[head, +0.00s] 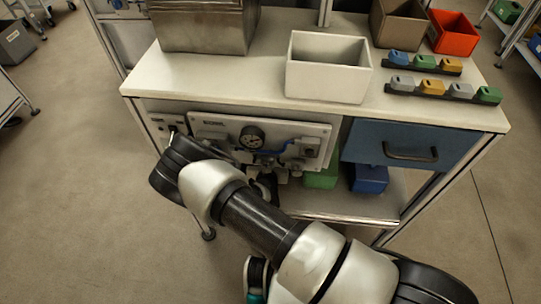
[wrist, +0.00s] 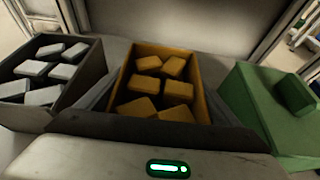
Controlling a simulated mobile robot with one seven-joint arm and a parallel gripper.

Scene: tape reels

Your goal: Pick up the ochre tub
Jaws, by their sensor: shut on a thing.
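The ochre tub (wrist: 198,72) is in the middle of the wrist view, upright, with several ochre blocks inside. My gripper (wrist: 160,88) has its dark fingers along the tub's left and right sides, shut on it. The tub's near wall is hidden behind the gripper body. In the head view the tub is hidden behind my arm and the bench. I cannot tell whether the tub's base touches the shelf.
A dark grey tub (wrist: 92,78) with pale blocks stands close on the left, and a green tub (wrist: 245,105) close on the right. A blue tub (head: 369,180) is further right on the lower shelf. The bench top (head: 250,88) and gauge panel (head: 225,125) overhang.

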